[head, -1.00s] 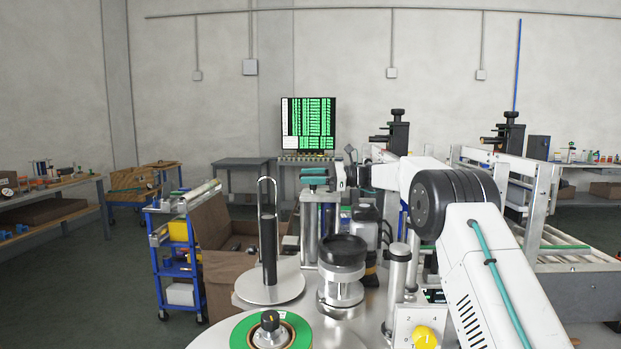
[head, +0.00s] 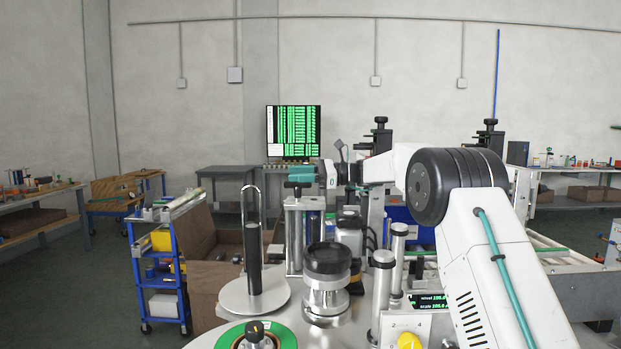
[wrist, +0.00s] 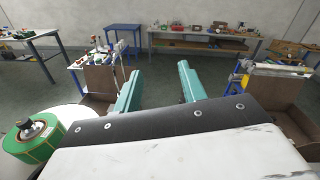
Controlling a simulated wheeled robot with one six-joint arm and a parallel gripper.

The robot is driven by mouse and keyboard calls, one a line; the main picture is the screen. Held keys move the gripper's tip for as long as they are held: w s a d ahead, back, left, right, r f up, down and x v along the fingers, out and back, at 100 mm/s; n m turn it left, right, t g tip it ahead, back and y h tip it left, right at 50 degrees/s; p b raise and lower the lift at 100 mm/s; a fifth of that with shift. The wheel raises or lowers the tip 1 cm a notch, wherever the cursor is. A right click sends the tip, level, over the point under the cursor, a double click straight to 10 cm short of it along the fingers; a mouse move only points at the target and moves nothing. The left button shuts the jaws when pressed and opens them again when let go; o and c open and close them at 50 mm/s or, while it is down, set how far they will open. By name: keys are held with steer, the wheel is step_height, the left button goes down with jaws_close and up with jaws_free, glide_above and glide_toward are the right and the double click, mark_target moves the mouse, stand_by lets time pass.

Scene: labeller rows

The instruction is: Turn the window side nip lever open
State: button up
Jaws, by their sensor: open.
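The labeller (head: 350,334) fills the lower middle of the head view, with round plates, posts and rollers. My gripper (head: 302,174) is in the head view above the metal roller stand (head: 295,238), apart from its top. In the wrist view, the two teal fingers of my gripper (wrist: 160,88) are spread, with nothing between them. I cannot make out the window side nip lever in either view; it may be hidden or too small to tell.
A black-topped cylinder (head: 327,260), a dark upright spindle (head: 253,265) and a green-rimmed reel (head: 283,338) stand on the machine near the arm. A blue cart (head: 160,270) and brown box (head: 215,272) are at left. Open floor lies beyond the cart.

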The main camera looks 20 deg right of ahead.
steer(key=s+r, duration=0.1)
steer(key=s, duration=1)
steer(key=shift+s, duration=0.25)
